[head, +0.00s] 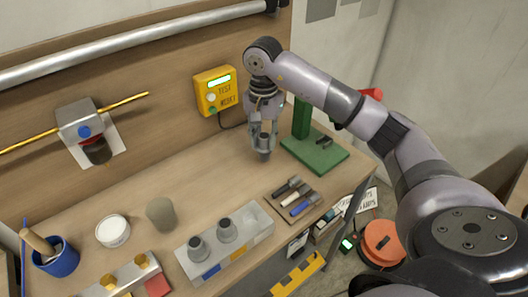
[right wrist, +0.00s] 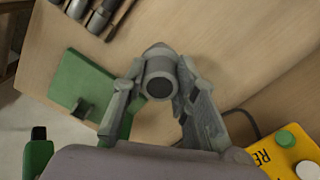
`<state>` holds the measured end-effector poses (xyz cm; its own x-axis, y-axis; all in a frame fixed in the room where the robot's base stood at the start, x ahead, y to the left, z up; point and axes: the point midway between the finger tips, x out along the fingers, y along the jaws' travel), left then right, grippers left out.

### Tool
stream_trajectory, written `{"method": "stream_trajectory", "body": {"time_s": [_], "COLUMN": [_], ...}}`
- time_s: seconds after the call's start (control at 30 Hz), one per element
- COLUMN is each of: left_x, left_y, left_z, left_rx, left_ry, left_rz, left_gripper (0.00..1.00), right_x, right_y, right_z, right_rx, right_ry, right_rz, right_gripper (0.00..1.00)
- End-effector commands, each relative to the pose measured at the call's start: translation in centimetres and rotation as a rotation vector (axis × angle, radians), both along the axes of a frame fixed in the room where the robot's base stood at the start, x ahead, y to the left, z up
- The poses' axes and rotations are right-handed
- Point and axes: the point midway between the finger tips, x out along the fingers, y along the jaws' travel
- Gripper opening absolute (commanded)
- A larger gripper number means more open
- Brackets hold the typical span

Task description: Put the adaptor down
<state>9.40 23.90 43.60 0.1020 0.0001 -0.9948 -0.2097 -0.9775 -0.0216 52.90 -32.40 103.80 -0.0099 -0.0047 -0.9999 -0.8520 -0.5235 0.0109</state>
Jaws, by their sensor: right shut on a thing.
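My right gripper (head: 264,143) points down over the wooden bench, right of the yellow test box. In the right wrist view its two fingers (right wrist: 157,88) are shut on a short grey adaptor (right wrist: 160,70), a stepped round piece with a dark open end. The adaptor is partly hidden by the fingers in the head view. I cannot tell whether its lower end touches the bench top. Two similar grey pieces (head: 198,248) (head: 227,230) stand upright in a grey block (head: 262,222) at the front of the bench. My left gripper is not in view.
A yellow test box (head: 215,90) is on the back panel. A green stand (head: 315,153) is right of the gripper. A tool tray (head: 295,198), a grey-brown cup (head: 161,214), a white tub (head: 112,230) and a blue pot (head: 58,262) stand nearer. The bench centre is clear.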

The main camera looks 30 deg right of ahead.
Motion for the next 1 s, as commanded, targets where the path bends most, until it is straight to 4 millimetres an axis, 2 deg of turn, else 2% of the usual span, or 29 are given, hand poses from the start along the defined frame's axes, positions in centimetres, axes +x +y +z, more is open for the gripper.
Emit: {"method": "stream_trajectory", "body": {"time_s": [0.2, 0.5, 0.87, 0.9, 1.0], "left_x": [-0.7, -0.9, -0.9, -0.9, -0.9], "left_y": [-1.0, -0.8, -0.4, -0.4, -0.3], "left_z": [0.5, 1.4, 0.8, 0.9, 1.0], "left_rx": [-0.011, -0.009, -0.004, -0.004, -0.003], "left_ry": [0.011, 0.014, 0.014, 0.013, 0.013], "left_rz": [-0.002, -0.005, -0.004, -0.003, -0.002], "left_gripper": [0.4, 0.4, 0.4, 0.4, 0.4], "right_x": [0.0, 0.0, 0.0, 0.0, 0.0], "right_y": [0.0, 0.0, 0.0, 0.0, 0.0], "right_z": [-1.9, -5.5, -6.1, -6.0, -6.0], "right_rx": [0.001, 0.001, -0.001, 0.0, 0.0], "right_ry": [-0.001, 0.001, -0.002, -0.001, -0.001], "right_rz": [-0.001, 0.0, 0.0, 0.001, 0.001], "right_gripper": [0.0, 0.0, 0.0, 0.28, 0.35]}}
